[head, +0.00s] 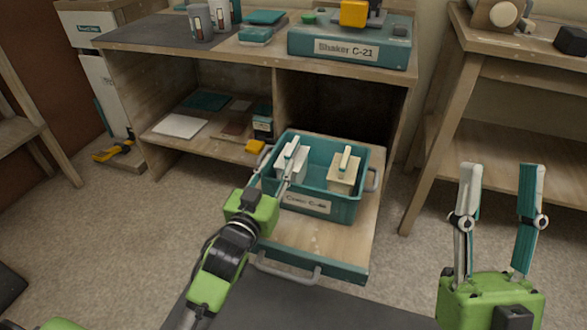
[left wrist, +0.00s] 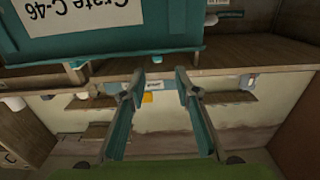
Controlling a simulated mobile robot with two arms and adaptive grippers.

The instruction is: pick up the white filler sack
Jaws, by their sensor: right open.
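A pale, white item (head: 297,168) lies in the left part of the teal crate (head: 325,206). It may be the white filler sack, but my left fingers partly cover it and I cannot tell. My left gripper (head: 279,161) is over the crate's left side in the head view. In the left wrist view its fingers (left wrist: 161,80) are spread with nothing seen between them, and the crate (left wrist: 95,42) appears upside down at top left. My right gripper (head: 501,170) is raised at the right, open and empty, away from the crate.
A cream block with a handle (head: 343,176) is in the crate's right part. The crate stands on a pulled-out drawer board (head: 310,238). A flat white sheet (head: 180,125) and an orange piece (head: 255,146) are on the lower shelf. A case labelled Shaker C-21 (head: 350,51) stands above.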

